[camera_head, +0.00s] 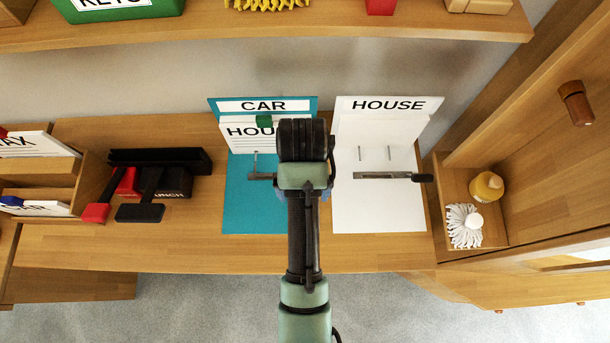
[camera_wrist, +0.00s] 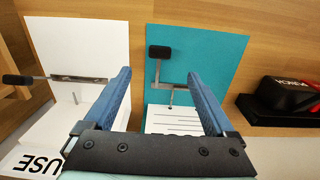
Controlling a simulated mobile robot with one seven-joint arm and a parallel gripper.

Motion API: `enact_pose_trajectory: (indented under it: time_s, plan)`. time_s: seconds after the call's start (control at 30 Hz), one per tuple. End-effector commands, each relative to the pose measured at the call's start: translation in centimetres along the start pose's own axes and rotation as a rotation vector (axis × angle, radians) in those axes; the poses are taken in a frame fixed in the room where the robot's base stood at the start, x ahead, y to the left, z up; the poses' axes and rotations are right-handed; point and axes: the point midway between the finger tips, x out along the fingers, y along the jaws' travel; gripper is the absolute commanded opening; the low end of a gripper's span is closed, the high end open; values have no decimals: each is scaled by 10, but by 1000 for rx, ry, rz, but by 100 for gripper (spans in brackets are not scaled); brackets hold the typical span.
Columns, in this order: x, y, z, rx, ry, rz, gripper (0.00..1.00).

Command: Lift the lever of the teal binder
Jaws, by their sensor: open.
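The teal binder (camera_head: 247,208) lies open on the wooden desk, its raised cover labelled CAR. A lined sheet headed HOU… (camera_head: 243,134) is at its upper part, with a small green piece (camera_head: 264,121) above it. The teal binder also shows in the wrist view (camera_wrist: 215,55). Its metal lever bar (camera_head: 262,177) is partly hidden by my arm in the head view. The lever's black knob (camera_wrist: 159,52) shows in the wrist view. My gripper (camera_wrist: 158,76) is open and empty above the binder. The lever appears between its blue fingers; its height above the lever is unclear.
A white HOUSE binder (camera_head: 378,208) lies open close on the right, its lever pointing right. A black-and-red hole punch (camera_head: 170,180) stands left. A wooden box (camera_head: 462,190) with a yellow bottle and brush is far right. A shelf (camera_head: 340,27) runs above.

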Motion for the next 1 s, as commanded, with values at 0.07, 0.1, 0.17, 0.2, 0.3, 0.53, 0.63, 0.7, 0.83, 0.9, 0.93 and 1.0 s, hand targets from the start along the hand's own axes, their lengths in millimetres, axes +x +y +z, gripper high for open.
enact_pose_trajectory:
  time_s: [0.07, 0.1, 0.17, 0.2, 0.3, 0.53, 0.63, 0.7, 0.83, 0.9, 0.93, 1.0]
  plan:
    - [12, 0, 1, 0, -3, 0, 90]
    - [19, 0, 2, 0, -5, 0, 90]
    - [30, 0, 1, 0, -5, 0, 90]
    - [39, 0, 1, 0, -5, 0, 90]
    - [61, 0, 1, 0, -3, 0, 90]
    - [103, 0, 1, 0, -1, 0, 90]
    - [114, 0, 0, 0, 0, 0, 90]
    - [120, 0, 0, 0, 2, 0, 90]
    - [124, 0, 0, 0, 3, 0, 90]
    - [125, 0, -1, 0, 4, 0, 90]
    - [125, 0, -1, 0, 4, 0, 90]
    - [124, 0, -1, 0, 4, 0, 90]
